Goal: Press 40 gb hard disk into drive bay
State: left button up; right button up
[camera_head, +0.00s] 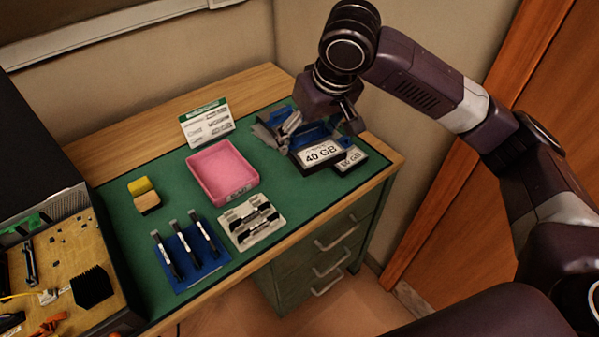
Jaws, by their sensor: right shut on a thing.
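The 40 GB hard disk (321,153) is at the right back of the green mat, with its white label facing me. My right gripper (312,130) is over it from above, shut on it. The fingers and blue parts around them hide much of the disk, so I cannot tell if it touches the mat. An open dark computer case (70,228) stands at the left with its tan circuit board showing. I cannot make out a drive bay in it. My left gripper is not in view.
A second labelled drive (350,160) lies right beside the 40 GB disk. A pink tray (223,172), a white card (206,123), a sponge-like block (145,196), a pale holder (251,222) and a blue pad with dark sticks (203,265) occupy the green mat (176,207).

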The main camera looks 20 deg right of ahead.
jog(key=shift+n+y, duration=0.3)
jog(key=shift+n, duration=0.2)
jog(key=w, duration=0.1)
jog(key=w+r, duration=0.1)
jog(key=w, duration=0.1)
jog(key=w+r, duration=0.1)
jog(key=shift+w+a+r, duration=0.1)
jog(key=shift+w+r, duration=0.15)
jog(key=shift+w+a+r+n, duration=0.15)
jog(key=shift+r, duration=0.25)
jog(key=shift+w+a+r+n, duration=0.1)
jog(key=shift+a+r+n, duration=0.05)
jog(key=shift+r, duration=0.25)
jog(key=shift+w+d+f, duration=0.15)
jog(key=shift+w+f, duration=0.05)
jog(key=shift+f, duration=0.05)
notch_tip(320, 180, down, 4)
jog(key=shift+s+r, duration=0.1)
jog(key=shift+s, duration=0.05)
notch_tip(320, 180, down, 12)
jog(key=shift+f, duration=0.1)
notch_tip(320, 180, down, 3)
jog(key=shift+f+p, duration=0.1)
jog(key=shift+p, duration=0.9)
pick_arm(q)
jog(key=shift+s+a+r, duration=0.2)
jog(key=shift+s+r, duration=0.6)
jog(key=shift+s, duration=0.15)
pick_arm(e)
jog(key=shift+f, duration=0.1)
